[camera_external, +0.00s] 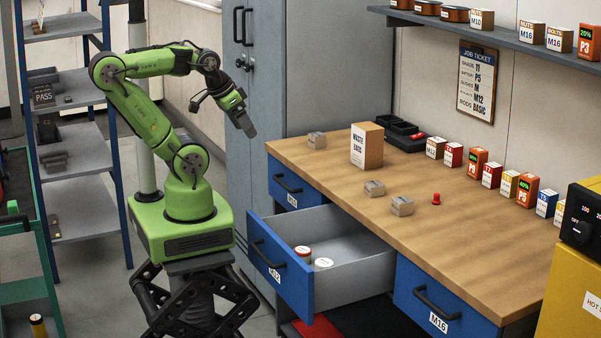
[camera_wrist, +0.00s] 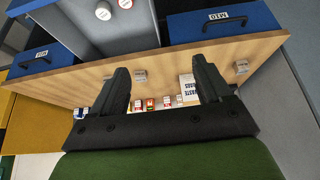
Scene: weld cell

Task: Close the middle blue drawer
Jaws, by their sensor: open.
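The middle blue drawer (camera_external: 296,285) is pulled far out of the workbench in the external view. Its blue front has a black bar handle and a label that seems to read M12. Its grey inside (camera_external: 350,250) holds two round white-topped items, one with red sides. In the wrist view the open grey drawer (camera_wrist: 70,22) shows at the top, picture upside down. My gripper (camera_external: 248,130) is raised above and behind the drawer front, left of the bench, touching nothing. Its two dark fingers (camera_wrist: 160,65) stand apart and empty in the wrist view.
The left blue drawer (camera_external: 312,198) and the right blue drawer, labelled M16 (camera_external: 470,314), are shut. The wooden bench top (camera_external: 340,155) carries a waste box (camera_external: 367,146), small grey blocks and boxes. A grey cabinet (camera_external: 310,70) stands behind. Floor shows left of the drawer.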

